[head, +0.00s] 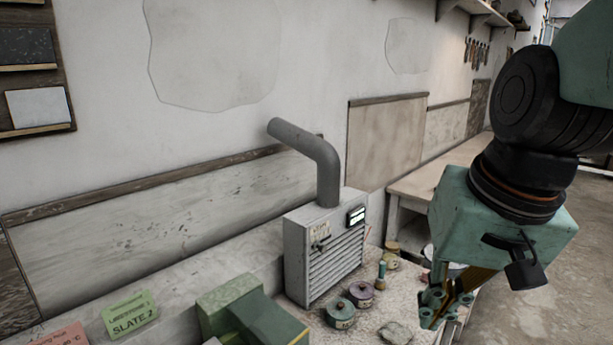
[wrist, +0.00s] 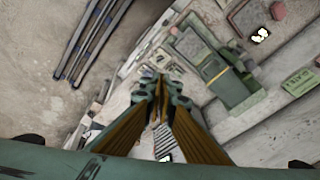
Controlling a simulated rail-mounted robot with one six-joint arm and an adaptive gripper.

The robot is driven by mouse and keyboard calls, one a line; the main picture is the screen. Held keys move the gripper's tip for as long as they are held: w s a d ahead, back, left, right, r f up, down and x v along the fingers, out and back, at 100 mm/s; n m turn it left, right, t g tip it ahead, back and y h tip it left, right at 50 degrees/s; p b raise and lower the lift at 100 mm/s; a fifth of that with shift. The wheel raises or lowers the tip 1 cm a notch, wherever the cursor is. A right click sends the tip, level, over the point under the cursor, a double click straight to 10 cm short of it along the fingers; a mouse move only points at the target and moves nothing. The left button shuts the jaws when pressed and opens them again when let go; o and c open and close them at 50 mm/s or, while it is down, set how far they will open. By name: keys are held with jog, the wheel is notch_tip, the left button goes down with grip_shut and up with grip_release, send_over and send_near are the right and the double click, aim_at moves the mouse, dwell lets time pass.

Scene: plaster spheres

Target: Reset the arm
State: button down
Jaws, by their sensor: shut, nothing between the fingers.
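My gripper (head: 446,304) hangs at the right of the head view, below my green and black wrist. Its fingers point down, in front of the right end of the bench in the picture. The wrist view looks down past the gripper (wrist: 160,90), whose fingertips are together with nothing between them. The gripper appears above the bench, but its exact height is unclear.
A grey vented box (head: 323,250) with a bent pipe stands on the bench. Round tins (head: 341,312) and a green machine (head: 250,312) are nearby. A green "SLATE 2" card (head: 130,314) lies left. Open floor (head: 560,270) shows right.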

jog(key=s+d+r+n+t+b, duration=0.1)
jog(key=s+d+r+n, duration=0.1)
jog(key=s, duration=1)
jog(key=shift+s+r+h, duration=0.15)
jog(key=shift+r+h, duration=0.1)
jog(key=shift+h, duration=0.15)
